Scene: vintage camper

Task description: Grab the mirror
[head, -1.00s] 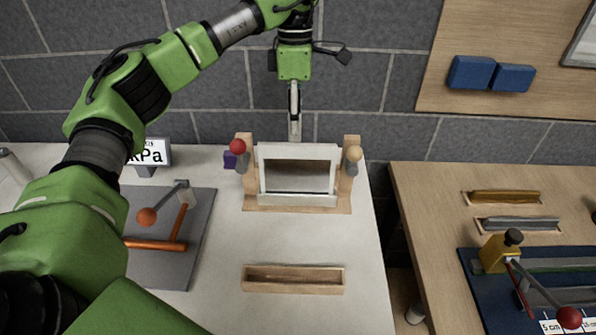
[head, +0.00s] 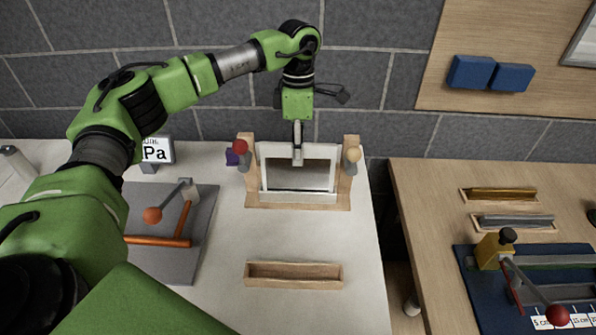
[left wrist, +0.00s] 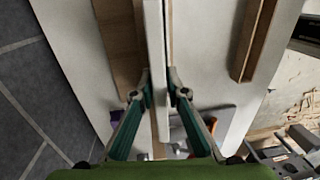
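The mirror (head: 327,152) is a white-framed rectangle with a dark grey face, standing nearly upright in a wooden stand (head: 250,200) on the white table. My left gripper (head: 297,160) points down at the mirror's top edge, a little left of the stand's middle. In the left wrist view the mirror's white edge (left wrist: 154,40) runs between the two fingers of my left gripper (left wrist: 160,76). The fingers are apart, one on each side of the edge, and look open. My right gripper is not in view.
Knobs, one red (head: 240,146) and one tan (head: 354,154), flank the mirror closely. An empty wooden tray (head: 293,283) lies in front. A grey board with an orange-knobbed lever (head: 152,215) is at left. A tiled wall stands behind.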

